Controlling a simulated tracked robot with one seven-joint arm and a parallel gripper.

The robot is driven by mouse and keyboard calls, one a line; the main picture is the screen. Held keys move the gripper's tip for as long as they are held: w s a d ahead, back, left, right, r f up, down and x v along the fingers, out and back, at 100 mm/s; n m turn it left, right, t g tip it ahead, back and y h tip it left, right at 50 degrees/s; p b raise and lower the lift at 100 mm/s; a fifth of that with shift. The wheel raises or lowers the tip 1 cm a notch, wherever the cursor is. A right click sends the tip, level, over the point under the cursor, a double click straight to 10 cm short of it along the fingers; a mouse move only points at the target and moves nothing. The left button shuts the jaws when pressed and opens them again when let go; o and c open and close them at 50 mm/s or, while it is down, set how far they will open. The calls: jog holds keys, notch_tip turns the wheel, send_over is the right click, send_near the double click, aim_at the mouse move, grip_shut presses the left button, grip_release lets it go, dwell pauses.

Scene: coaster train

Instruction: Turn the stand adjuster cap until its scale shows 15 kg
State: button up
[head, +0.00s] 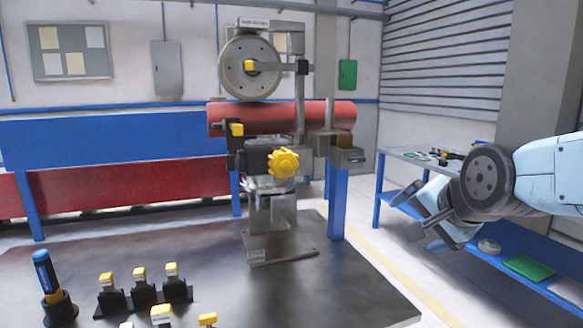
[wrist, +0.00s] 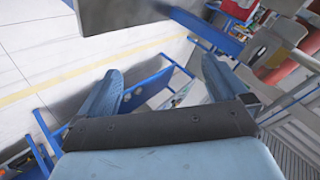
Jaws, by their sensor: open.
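A grey stand (head: 272,215) on the dark worktable carries a wheel (head: 250,68) at its top and a yellow lobed knob (head: 283,163) facing me. A blue-topped cylinder with a yellow band (head: 46,273) stands slightly tilted in a black cup at the table's front left. I cannot tell which is the adjuster cap, and no scale reading is legible. My gripper (head: 428,215) is at the right, clear of the table and far from both. In the wrist view its fingers (wrist: 160,88) are spread with nothing between them.
Several black blocks with yellow tops (head: 142,285) stand at the table's front. A blue-framed side bench (head: 403,160) with small parts is behind my arm. The dark table's (head: 350,285) right front is clear.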

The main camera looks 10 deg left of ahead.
jog(key=w+a+r+m+t+y, duration=0.1)
jog(key=w+a+m+t+y, duration=0.1)
jog(key=a+m, duration=0.35)
jog(key=w+a+r+m+t+y, duration=0.1)
jog(key=w+a+m+y, duration=0.2)
jog(key=a, duration=0.4)
jog(key=m+t+y, duration=0.1)
jog(key=m+t, duration=0.2)
jog(key=m, duration=0.6)
send_near(288, 167)
jog(key=shift+m, duration=0.25)
jog(key=x, duration=1.1)
jog(key=shift+w+a, duration=0.15)
jog(key=shift+a, duration=0.15)
jog(key=shift+c, duration=0.5)
jog(key=c, duration=0.7)
jog(key=shift+d+f, duration=0.1)
jog(key=shift+d, duration=0.25)
jog(key=shift+c, duration=0.4)
jog(key=shift+a, duration=0.15)
